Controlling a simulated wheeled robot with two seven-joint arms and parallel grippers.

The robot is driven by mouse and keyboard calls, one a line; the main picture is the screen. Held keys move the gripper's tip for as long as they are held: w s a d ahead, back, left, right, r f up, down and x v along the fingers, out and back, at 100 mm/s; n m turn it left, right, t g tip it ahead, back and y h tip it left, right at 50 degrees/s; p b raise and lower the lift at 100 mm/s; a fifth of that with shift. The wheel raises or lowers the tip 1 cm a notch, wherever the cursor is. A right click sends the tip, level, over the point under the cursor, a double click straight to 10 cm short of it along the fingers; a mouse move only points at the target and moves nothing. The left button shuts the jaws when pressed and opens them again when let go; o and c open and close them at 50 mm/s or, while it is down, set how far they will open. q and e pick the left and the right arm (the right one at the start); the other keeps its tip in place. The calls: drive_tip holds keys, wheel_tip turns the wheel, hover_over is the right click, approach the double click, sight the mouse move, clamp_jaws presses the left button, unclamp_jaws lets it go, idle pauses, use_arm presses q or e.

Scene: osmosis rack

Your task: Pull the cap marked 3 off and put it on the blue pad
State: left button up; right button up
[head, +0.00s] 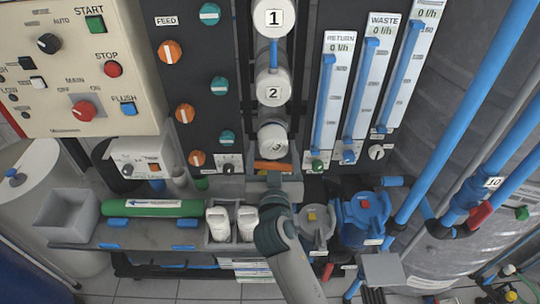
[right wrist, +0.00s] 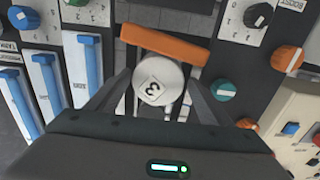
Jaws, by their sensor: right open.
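The white round cap marked 3 (head: 272,146) is at the front of the lowest white housing, below the caps marked 1 (head: 274,17) and 2 (head: 273,92). My right gripper (head: 273,182) is just below cap 3, its fingers partly hidden by its own body. In the right wrist view, cap 3 (right wrist: 158,80) shows between the two spread fingers (right wrist: 158,92); I cannot tell whether they touch it. My left gripper is not in view.
An orange bar (head: 272,166) lies close below cap 3. White bottles (head: 218,223) stand in a holder beside my right arm. A green cylinder (head: 150,208) lies on the shelf, with an open grey bin (head: 65,217) to its left. Flow meters (head: 331,100) stand at right.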

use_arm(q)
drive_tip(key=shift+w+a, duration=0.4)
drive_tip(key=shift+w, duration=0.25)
use_arm(e)
drive_tip(key=shift+w, duration=1.35)
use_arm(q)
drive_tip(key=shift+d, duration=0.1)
use_arm(e)
drive_tip(key=shift+c, duration=0.2)
drive_tip(key=c, duration=1.2)
drive_tip(key=shift+s, duration=0.25)
drive_tip(key=shift+c, duration=0.2)
drive_tip(key=shift+s, duration=2)
drive_tip(key=shift+s, duration=0.15)
